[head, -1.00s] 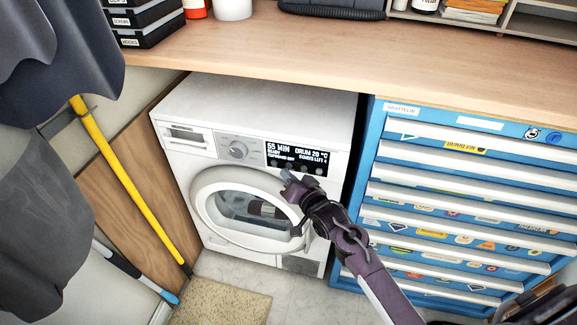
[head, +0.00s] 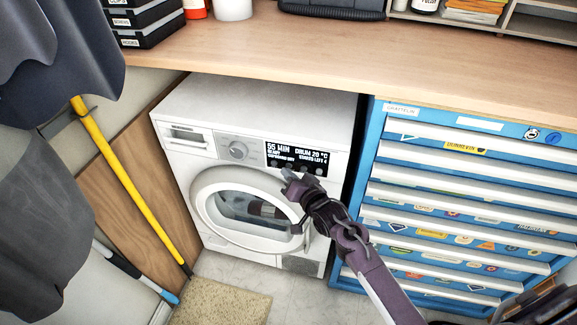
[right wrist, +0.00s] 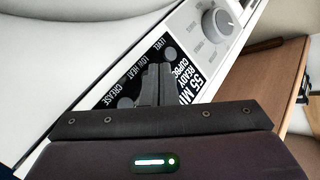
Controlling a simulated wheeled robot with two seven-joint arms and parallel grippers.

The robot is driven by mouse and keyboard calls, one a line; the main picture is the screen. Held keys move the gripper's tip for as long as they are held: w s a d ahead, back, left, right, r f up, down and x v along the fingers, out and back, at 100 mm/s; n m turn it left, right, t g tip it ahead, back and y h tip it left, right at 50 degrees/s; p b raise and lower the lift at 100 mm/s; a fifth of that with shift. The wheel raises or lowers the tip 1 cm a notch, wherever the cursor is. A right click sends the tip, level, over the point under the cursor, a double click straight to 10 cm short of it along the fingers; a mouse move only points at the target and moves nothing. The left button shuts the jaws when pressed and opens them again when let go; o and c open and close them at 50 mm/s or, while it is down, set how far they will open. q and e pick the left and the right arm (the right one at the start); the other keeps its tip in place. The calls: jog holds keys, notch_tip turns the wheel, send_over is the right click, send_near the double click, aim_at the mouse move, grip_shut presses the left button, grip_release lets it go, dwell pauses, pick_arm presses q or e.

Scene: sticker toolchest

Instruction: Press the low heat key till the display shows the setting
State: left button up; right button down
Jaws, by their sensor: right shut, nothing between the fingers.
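The white dryer (head: 250,105) stands under the worktop. Its black display (head: 297,157) reads "55 MIN", "READY", "CUPBOARD DRY" and "DRUM 20 °C", with a smaller line below that. My right gripper (head: 287,176) is shut and empty, its tips at the panel's lower edge below the display. In the right wrist view the shut fingers (right wrist: 155,75) lie over the key row, beside the "LOW HEAT" label (right wrist: 134,73). The low heat key seems hidden behind them; I cannot tell whether the tips touch it. A neighbouring round key (right wrist: 170,53) shows by "LEVEL". My left gripper is not in view.
The round dial (head: 238,150) is left of the display, and the round door (head: 245,210) is below. A blue drawer chest (head: 365,150) stands close on the right. A yellow pole (head: 130,185) leans on the left. The wooden worktop (head: 300,50) overhangs the dryer.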

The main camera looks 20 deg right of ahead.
jog(key=shift+w+d, duration=0.3)
jog(key=shift+w, duration=0.05)
dwell(0.7)
dwell(0.4)
jog(key=shift+s+a+p, duration=0.5)
jog(key=shift+s+p, duration=0.1)
jog(key=shift+s, duration=0.05)
jog(key=s+a+p, duration=0.2)
jog(key=s+p, duration=0.1)
jog(key=s, duration=0.1)
jog(key=shift+s+a, duration=0.1)
jog(key=shift+a, duration=0.3)
dwell(0.5)
